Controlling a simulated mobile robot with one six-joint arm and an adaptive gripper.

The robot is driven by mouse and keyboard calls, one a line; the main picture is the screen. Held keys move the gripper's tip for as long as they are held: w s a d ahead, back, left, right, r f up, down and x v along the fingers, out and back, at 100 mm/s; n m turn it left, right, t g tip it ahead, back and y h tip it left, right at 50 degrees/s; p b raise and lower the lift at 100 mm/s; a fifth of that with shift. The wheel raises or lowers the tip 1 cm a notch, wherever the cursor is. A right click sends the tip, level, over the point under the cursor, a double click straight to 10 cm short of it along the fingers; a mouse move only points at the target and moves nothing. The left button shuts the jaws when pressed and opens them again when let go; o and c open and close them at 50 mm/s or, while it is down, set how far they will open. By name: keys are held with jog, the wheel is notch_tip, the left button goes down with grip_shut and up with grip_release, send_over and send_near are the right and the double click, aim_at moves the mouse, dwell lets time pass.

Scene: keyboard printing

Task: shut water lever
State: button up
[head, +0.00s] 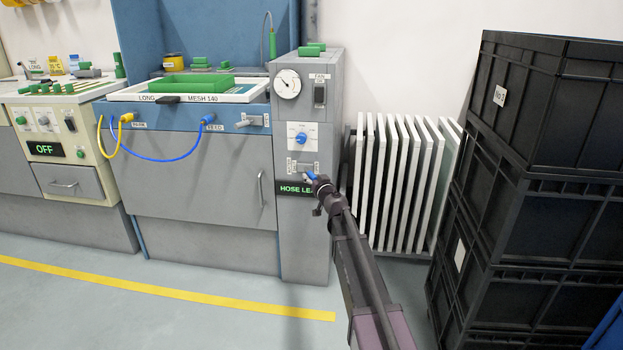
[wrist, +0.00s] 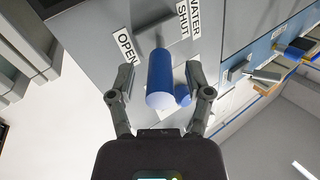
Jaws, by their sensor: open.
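The water lever has a blue cylindrical handle (wrist: 160,85), which stands between my gripper's fingers in the wrist view. The lever's blue end also shows in the head view (head: 311,176), on the front of the grey column. An OPEN label (wrist: 126,45) is to the left of the lever and a WATER SHUT label (wrist: 188,20) to its right in the wrist view. My gripper (wrist: 160,78) is open, one finger on each side of the handle, with gaps visible on both sides. In the head view my gripper (head: 320,184) partly covers the lever's surroundings.
The grey column (head: 305,240) carries a green-lettered HOSE LEAK display (head: 292,189), a blue dial knob (head: 301,138), a gauge (head: 288,84) and a fan switch (head: 320,94). White panels (head: 395,180) stand to its right, then stacked black crates (head: 520,205). The floor in front is clear.

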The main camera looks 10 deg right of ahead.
jog(key=shift+w, duration=0.1)
grip_shut()
jog(key=shift+d, duration=0.15)
dwell(0.3)
